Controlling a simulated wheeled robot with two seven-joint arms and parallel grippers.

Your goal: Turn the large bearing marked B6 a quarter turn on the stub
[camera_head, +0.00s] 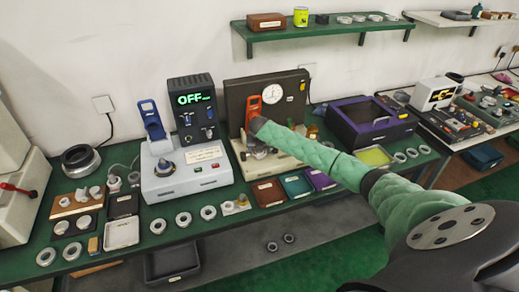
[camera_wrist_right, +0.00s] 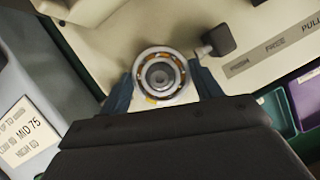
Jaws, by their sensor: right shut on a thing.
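The large bearing (camera_wrist_right: 160,53) shows in the right wrist view as a pale steel ring with an orange-brown ball race. It sits around a grey round stub (camera_wrist_right: 159,75) on the cream base of the dial machine (camera_head: 243,92). A small yellow mark shows on its lower rim; I cannot read B6. My right gripper (camera_wrist_right: 163,84) is shut on the bearing, one blue-grey finger on each side. In the head view my right arm and wrist mostly hide the bearing. My left gripper is in neither view.
A dark lever knob (camera_wrist_right: 217,40) stands close right of the bearing. Left of the machine is a grey tester (camera_head: 185,176) with an OFF display. Red, teal and purple trays (camera_head: 267,193) lie in front. Loose rings (camera_head: 183,219) line the bench's front edge.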

